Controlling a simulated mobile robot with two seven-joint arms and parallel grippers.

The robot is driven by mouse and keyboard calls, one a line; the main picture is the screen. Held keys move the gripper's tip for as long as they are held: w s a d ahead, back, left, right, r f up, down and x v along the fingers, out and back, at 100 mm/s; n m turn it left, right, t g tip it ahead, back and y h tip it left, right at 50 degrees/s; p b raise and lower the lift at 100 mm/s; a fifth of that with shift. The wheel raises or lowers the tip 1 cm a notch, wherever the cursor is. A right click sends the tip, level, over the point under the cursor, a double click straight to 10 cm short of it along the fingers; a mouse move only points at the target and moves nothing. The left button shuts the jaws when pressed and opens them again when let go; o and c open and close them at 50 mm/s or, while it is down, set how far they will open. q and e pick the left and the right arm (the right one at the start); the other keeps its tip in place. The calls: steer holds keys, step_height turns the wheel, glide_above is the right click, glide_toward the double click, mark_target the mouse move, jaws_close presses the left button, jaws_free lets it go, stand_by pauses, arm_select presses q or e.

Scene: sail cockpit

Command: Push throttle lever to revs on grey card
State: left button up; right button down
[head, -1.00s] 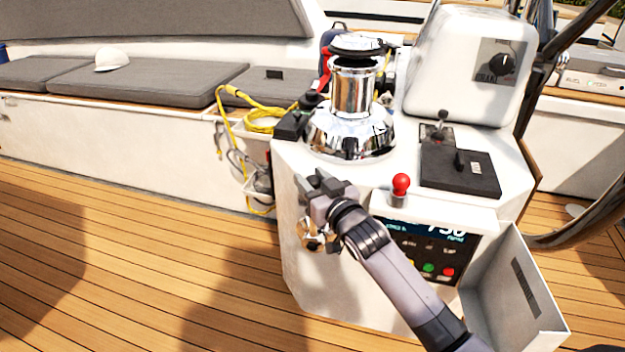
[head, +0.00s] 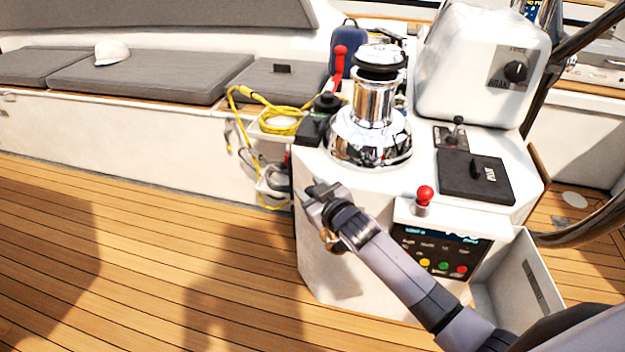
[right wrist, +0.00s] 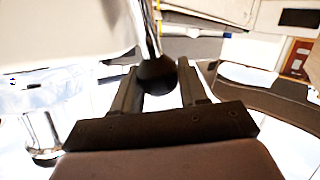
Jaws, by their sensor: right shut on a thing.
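My right gripper (head: 318,192) is at the left corner of the white console. In the right wrist view its two fingers (right wrist: 157,82) are shut on a dark ball knob at the end of a shiny metal lever (right wrist: 147,28). In the head view my gripper hides most of this lever; a brass-coloured mount (head: 331,242) shows just below the gripper on the console's side. The display (head: 440,237) on the console's front is lit, but its figures are too blurred to read now. I cannot pick out a grey card. My left gripper is not in view.
A chrome winch (head: 372,112) stands on the console behind my gripper. A red-knobbed lever (head: 425,196) stands above the display, and a small black lever (head: 458,131) is further back. An open white bin (head: 532,285) is at the right. Open teak deck (head: 140,270) lies at the left.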

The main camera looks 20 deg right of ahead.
steer(key=w+a+f+n+g+h+b, duration=0.1)
steer(key=w+a+f+n+g+h, duration=0.1)
steer(key=w+a+f+g, duration=0.1)
steer(key=shift+w+a+f+n, duration=0.4)
steer(key=shift+w+a+f, duration=0.2)
steer(key=shift+a+f, duration=0.9)
steer(key=shift+a+r, duration=0.25)
steer(key=c, duration=0.7)
jaws_free()
steer(key=shift+r, duration=0.1)
steer(key=p+v, duration=0.2)
steer(key=v, duration=0.5)
steer(key=shift+p, duration=0.3)
